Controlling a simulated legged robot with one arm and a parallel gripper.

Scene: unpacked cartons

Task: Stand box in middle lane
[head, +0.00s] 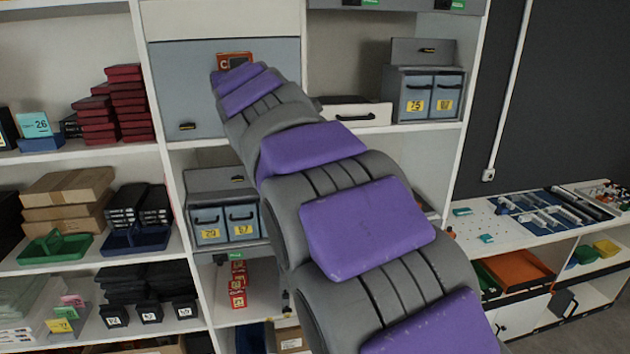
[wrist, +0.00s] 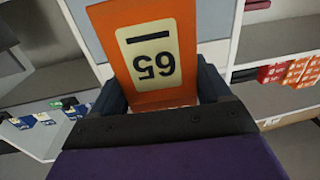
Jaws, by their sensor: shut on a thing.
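An orange box (wrist: 110,22) with a cream label fills the top middle of the wrist view, its number upside down. My gripper (wrist: 160,88) is shut on it, with one dark finger on each side. In the head view my arm reaches up and away, and the orange-red box (head: 221,62) shows small at its far end, in front of a blue-grey panel. The arm hides much of the shelving. I cannot tell which place is the middle lane.
In the wrist view, red and orange boxes (wrist: 300,72) stand on a shelf at right, and blue boxes (wrist: 42,118) at left. In the head view, grey-blue drawers (head: 430,95) and stacked dark red boxes (head: 126,100) fill other shelves. A white bench (head: 500,235) stands at right.

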